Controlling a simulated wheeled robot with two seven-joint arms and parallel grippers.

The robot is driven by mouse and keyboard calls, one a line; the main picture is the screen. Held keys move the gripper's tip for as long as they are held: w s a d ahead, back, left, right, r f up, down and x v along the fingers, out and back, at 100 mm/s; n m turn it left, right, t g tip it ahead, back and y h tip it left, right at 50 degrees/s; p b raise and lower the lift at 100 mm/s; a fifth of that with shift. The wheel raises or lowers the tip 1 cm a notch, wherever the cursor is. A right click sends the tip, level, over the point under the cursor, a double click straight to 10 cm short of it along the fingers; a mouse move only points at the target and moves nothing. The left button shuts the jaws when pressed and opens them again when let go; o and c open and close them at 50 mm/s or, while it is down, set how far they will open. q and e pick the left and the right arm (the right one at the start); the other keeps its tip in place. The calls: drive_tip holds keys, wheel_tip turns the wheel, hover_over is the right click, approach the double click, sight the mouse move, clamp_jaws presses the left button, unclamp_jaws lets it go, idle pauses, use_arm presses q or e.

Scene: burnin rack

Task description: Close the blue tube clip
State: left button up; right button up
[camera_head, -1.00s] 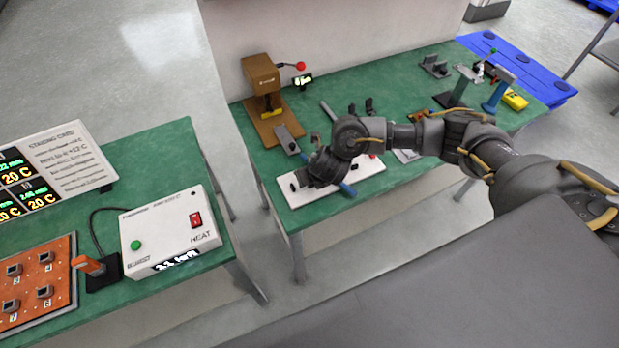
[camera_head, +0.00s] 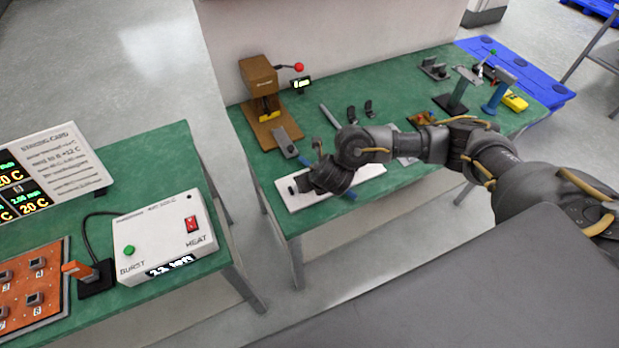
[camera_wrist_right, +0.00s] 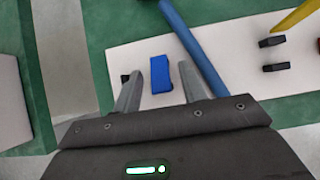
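A small blue clip (camera_wrist_right: 161,78) shows in the right wrist view, on a white board (camera_wrist_right: 135,60). A blue tube (camera_wrist_right: 196,48) runs across the board just right of it. My right gripper (camera_wrist_right: 160,80) is open, with one finger on each side of the clip and small gaps visible. How low the fingertips are is hard to tell. In the head view, my right gripper (camera_head: 318,180) is over the left part of the white board (camera_head: 297,203) and hides the clip. A bit of the blue tube (camera_head: 350,195) shows beside it. My left gripper is not in view.
Dark blocks (camera_wrist_right: 272,54) and a yellow piece (camera_wrist_right: 297,16) lie right of the tube. A brown press (camera_head: 262,92) stands behind the board on the green table. A white heater box (camera_head: 165,237) sits on the left table, across a gap.

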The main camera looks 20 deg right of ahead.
drive_tip(key=p+v, duration=0.7)
drive_tip(key=v, duration=0.3)
drive_tip(key=shift+s+r, duration=0.2)
drive_tip(key=shift+r, duration=0.15)
